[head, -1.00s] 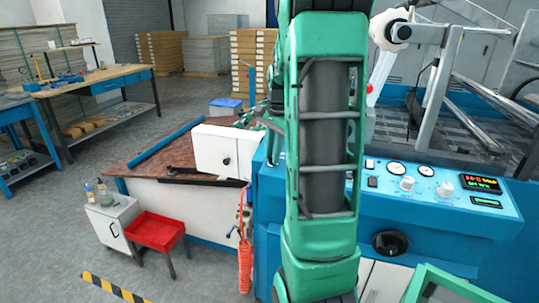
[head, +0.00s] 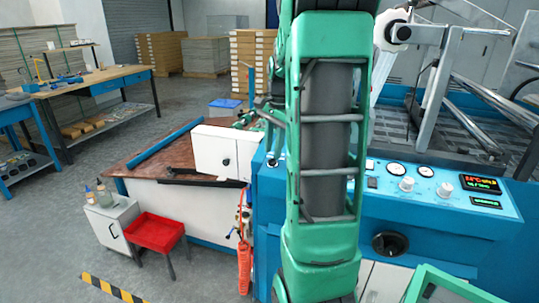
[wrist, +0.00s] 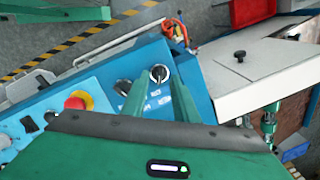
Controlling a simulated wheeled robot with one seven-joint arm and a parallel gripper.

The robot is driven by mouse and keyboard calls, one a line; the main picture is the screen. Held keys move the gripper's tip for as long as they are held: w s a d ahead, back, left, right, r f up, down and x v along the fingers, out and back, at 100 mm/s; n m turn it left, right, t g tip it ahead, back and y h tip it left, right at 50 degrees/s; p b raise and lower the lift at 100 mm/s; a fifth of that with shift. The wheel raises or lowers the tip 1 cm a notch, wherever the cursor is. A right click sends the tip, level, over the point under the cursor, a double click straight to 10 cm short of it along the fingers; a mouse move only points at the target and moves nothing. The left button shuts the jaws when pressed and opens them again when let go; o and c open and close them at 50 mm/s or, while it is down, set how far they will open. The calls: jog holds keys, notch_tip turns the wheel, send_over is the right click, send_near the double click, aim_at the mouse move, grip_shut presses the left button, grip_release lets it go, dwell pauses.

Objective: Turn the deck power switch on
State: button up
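In the wrist view, a round silver-rimmed selector switch (wrist: 158,73) with a dark knob sits on the blue panel beyond my fingertips. I cannot read its label, so I cannot tell for sure that it is the deck power switch. My gripper (wrist: 158,90) shows as two green fingers with a gap between them, open and empty. The switch lies just past the gap, and no contact is visible. In the head view my green arm covers the left part of the blue machine's control panel (head: 450,205), and my gripper is hidden.
A red mushroom button (wrist: 76,102) on a yellow base is left of my fingers in the wrist view. A white box with a black knob (wrist: 240,55) stands at the right. A red tray stand (head: 155,232) and white cabinet (head: 112,222) stand on the floor.

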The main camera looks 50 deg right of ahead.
notch_tip(320, 180, up, 8)
jog(key=shift+s, duration=0.4)
jog(key=shift+a, duration=0.1)
jog(key=s+a+f+n, duration=0.5)
jog(key=s+a+n, duration=0.1)
jog(key=s+a, duration=0.3)
jog(key=s+a+f+n+g, duration=0.1)
jog(key=s+a+f+n, duration=0.5)
jog(key=s+a, duration=0.4)
jog(key=shift+a+f+n, duration=0.3)
jog(key=shift+a+n, duration=0.3)
jog(key=shift+a, duration=0.4)
